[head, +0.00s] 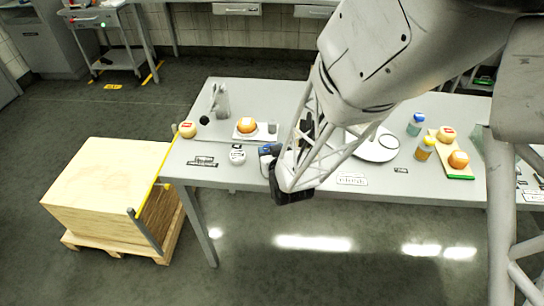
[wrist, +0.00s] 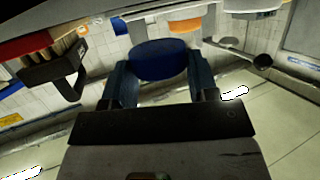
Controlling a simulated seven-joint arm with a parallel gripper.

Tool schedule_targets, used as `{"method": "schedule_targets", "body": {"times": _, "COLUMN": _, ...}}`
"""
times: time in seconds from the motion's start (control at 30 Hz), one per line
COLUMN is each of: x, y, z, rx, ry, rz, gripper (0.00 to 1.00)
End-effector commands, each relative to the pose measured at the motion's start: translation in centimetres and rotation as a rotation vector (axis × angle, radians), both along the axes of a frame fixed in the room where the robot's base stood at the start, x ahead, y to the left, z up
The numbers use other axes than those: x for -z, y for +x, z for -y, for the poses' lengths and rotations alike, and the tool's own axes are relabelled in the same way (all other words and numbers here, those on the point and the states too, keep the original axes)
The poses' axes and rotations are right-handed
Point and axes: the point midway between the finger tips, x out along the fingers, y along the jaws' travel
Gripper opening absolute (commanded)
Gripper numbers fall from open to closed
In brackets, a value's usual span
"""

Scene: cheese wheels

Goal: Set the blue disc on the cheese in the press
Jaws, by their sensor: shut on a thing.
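My gripper (head: 268,158) is over the front edge of the table, left of centre, in the head view. It is shut on the blue disc (wrist: 158,60), which sits between the two fingers in the wrist view; a bit of its blue also shows in the head view (head: 267,149). An orange cheese (head: 247,125) rests on a white square plate (head: 237,134), farther back and left of my gripper. A grey upright (head: 221,101) and a black ball knob (head: 204,120) stand beside it, seemingly the press. The disc is apart from that cheese, which also appears in the wrist view (wrist: 185,25).
A small pale cheese (head: 188,130) sits at the table's left end, and a round white container (head: 237,157) near the front edge. To the right are a round white plate (head: 378,152), a blue-capped jar (head: 415,125), a yellow-capped jar (head: 425,148) and a board (head: 452,171) with two cheeses.

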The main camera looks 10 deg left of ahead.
Motion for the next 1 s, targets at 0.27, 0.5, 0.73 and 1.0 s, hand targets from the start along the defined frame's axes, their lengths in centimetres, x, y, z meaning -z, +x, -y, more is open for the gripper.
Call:
{"method": "schedule_targets", "body": {"times": 0.27, "x": 2.7, "y": -0.1, "z": 0.0, "rx": 0.0, "ry": -0.001, "rz": -0.002, "gripper": 0.31}}
{"method": "schedule_targets", "body": {"times": 0.5, "x": 3.1, "y": -0.1, "z": 0.0, "rx": 0.0, "ry": 0.0, "rz": 0.0, "gripper": 0.31}}
{"method": "schedule_targets", "body": {"times": 0.73, "x": 3.2, "y": -0.1, "z": 0.1, "rx": 0.0, "ry": 0.0, "rz": -0.001, "gripper": 0.31}}
{"method": "schedule_targets", "body": {"times": 1.0, "x": 3.4, "y": -0.1, "z": 0.1, "rx": 0.0, "ry": 0.0, "rz": -0.001, "gripper": 0.77}}
